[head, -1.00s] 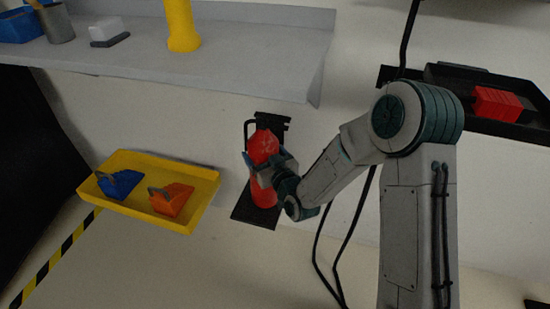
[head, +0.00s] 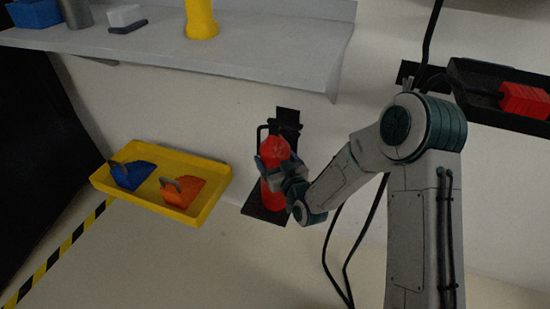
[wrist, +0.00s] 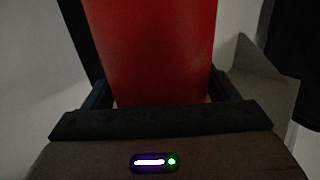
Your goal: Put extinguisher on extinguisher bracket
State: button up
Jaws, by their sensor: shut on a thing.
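The red extinguisher (head: 275,150) is upright at the black extinguisher bracket (head: 288,117) on the wall, in the middle of the head view. The bracket's back plate shows above it and its base plate (head: 262,215) shows below. I cannot tell whether the extinguisher touches the bracket. My gripper (head: 270,172) is shut around the extinguisher's body. In the wrist view the red cylinder (wrist: 155,50) fills the space between my fingers. The gripper and wrist hide part of its right side.
A yellow tray (head: 215,205) with a blue tool (head: 130,175) and an orange tool (head: 182,191) is to the left. A grey shelf (head: 250,58) with a yellow object (head: 201,18) is above. A black tray (head: 480,108) with a red item is at right. Black cables hang on the wall.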

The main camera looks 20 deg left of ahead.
jog(key=o, duration=2)
jog(key=shift+r, duration=0.15)
jog(key=p+v, duration=0.2)
jog(key=v, duration=1)
jog(key=shift+d, duration=0.1)
